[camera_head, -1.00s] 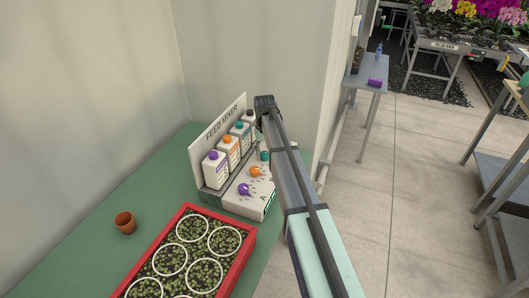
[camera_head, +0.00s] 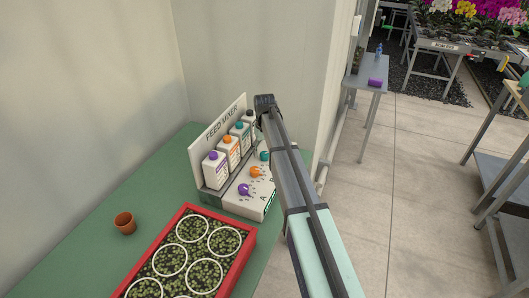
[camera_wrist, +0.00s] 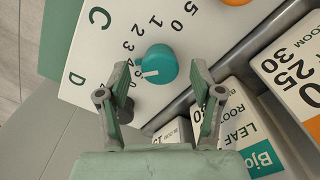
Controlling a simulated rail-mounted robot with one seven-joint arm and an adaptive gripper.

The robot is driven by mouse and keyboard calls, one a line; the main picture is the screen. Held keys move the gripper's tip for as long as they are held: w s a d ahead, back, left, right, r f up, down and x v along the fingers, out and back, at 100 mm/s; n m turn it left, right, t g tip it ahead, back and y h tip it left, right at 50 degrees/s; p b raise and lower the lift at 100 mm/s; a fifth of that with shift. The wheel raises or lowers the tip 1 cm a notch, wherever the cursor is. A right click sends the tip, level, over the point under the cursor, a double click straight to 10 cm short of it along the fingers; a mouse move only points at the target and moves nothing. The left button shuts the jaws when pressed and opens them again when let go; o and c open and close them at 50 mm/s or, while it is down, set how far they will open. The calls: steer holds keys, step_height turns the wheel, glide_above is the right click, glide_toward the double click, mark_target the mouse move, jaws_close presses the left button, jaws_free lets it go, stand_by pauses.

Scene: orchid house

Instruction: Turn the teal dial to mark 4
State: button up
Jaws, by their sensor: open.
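The teal dial (camera_wrist: 158,65) is a round knob with a white pointer line on the white mixer panel (camera_wrist: 95,45). In the wrist view its pointer faces left and slightly down, around the high end of the printed numbers; the exact mark is hard to tell. My gripper (camera_wrist: 160,75) is open, with one finger on each side of the dial and a gap to it on both sides. In the head view the teal dial (camera_head: 264,156) shows just left of my arm, and my fingers are mostly hidden.
The feed mixer also has an orange dial (camera_head: 256,172), a purple dial (camera_head: 245,190) and a row of bottles (camera_head: 215,170) behind them. In front are a red tray (camera_head: 240,263) of plants and a terracotta pot (camera_head: 124,222) on the green bench (camera_head: 85,240).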

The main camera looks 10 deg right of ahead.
mark_target(265, 153)
step_height(265, 153, up, 12)
steer(key=shift+f, duration=0.25)
steer(key=shift+f, duration=0.1)
